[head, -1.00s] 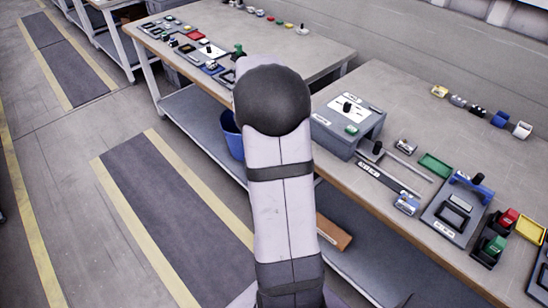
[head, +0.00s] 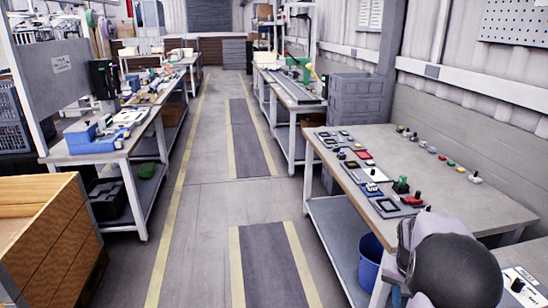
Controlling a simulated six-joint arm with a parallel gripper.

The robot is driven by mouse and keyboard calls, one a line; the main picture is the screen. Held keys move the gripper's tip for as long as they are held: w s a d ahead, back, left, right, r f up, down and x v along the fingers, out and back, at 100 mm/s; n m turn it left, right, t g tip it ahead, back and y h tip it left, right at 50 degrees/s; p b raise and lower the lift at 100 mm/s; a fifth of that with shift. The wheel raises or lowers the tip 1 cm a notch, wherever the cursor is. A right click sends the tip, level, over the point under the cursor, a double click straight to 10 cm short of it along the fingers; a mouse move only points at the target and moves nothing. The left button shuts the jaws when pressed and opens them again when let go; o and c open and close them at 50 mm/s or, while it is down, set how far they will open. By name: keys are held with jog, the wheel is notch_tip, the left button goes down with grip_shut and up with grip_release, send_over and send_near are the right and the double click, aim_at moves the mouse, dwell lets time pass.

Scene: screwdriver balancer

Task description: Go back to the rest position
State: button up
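My own arm (head: 455,270) shows at the lower right of the head view, as a dark rounded joint with a light grey link beside it. It is in front of the near end of the right-hand workbench (head: 440,150) and hides part of it. My gripper is not in view, so its opening and anything in it cannot be seen.
Small parts and trays lie on the right-hand workbench, with a blue bin (head: 371,262) below. A box with a black knob (head: 518,285) is beside my arm. Another workbench (head: 90,152) and a wooden crate (head: 45,235) stand left. The aisle (head: 205,215) between is clear.

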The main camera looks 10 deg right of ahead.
jog(key=s+a+f+n+y, duration=0.2)
jog(key=s+a+f+n, duration=0.25)
jog(key=s+a, duration=0.5)
jog(key=s+a+r+n+p, duration=0.1)
jog(key=a+r+n+p, duration=0.25)
jog(key=a, duration=0.55)
jog(key=s+a+r+n+p, duration=0.15)
jog(key=a+r, duration=0.25)
jog(key=a, duration=0.5)
notch_tip(320, 180, down, 14)
jog(key=b, duration=1.4)
jog(key=shift+w+d+t, duration=0.15)
jog(key=shift+w+t, duration=0.1)
jog(key=shift+t, duration=0.05)
